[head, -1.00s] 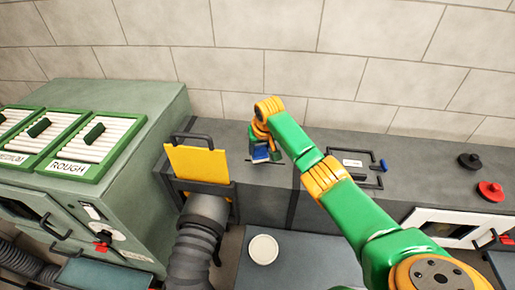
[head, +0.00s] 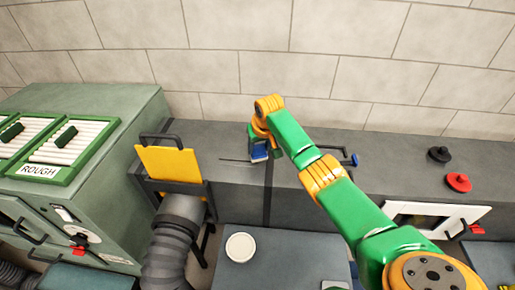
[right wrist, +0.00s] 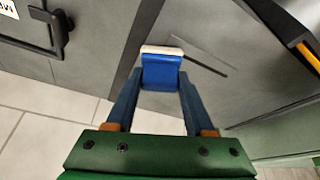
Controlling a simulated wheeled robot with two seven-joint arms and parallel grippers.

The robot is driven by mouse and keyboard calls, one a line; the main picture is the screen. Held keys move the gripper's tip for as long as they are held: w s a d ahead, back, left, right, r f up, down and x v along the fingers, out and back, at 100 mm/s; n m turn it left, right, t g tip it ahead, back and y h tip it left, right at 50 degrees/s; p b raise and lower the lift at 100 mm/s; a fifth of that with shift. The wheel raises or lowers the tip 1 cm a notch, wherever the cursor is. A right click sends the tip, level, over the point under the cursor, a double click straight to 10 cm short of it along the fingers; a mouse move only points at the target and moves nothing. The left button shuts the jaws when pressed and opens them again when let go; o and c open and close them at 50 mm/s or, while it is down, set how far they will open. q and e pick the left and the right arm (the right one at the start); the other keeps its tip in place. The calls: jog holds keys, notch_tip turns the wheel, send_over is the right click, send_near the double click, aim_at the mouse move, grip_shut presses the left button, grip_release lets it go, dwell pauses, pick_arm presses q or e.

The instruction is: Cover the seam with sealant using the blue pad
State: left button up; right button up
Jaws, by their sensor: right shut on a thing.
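My right gripper (head: 259,149) is shut on the blue pad (head: 260,152), over the grey duct (head: 225,140). In the right wrist view the blue pad (right wrist: 160,72) sits between the two blue fingers and has a whitish far edge. The seam (head: 267,195) is a dark line running down the duct, just right of the pad in the head view. In the right wrist view the seam (right wrist: 130,50) passes just left of the pad. I cannot tell whether the pad touches the duct. My left gripper is out of view.
A thin dark line (head: 236,160) lies on the duct left of the pad. A yellow plate (head: 172,163) stands over a flexible hose (head: 172,230). A round white lid (head: 240,247) lies on the lower table. Black (head: 440,154) and red (head: 458,182) knobs are at right.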

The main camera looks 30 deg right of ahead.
jog(key=shift+d+r, duration=0.15)
jog(key=shift+r, duration=0.55)
jog(key=shift+w+a+r, duration=0.1)
jog(key=shift+a+r, duration=0.15)
jog(key=shift+r, duration=0.35)
jog(key=shift+w+a+r, duration=0.1)
jog(key=shift+a+r, duration=0.1)
jog(key=shift+r, duration=0.35)
jog(key=shift+s+d+r, duration=0.1)
jog(key=shift+r, duration=0.6)
jog(key=shift+s+d+r, duration=0.1)
jog(key=shift+r, duration=0.6)
jog(key=shift+w+a+r, duration=0.1)
jog(key=shift+r, duration=0.05)
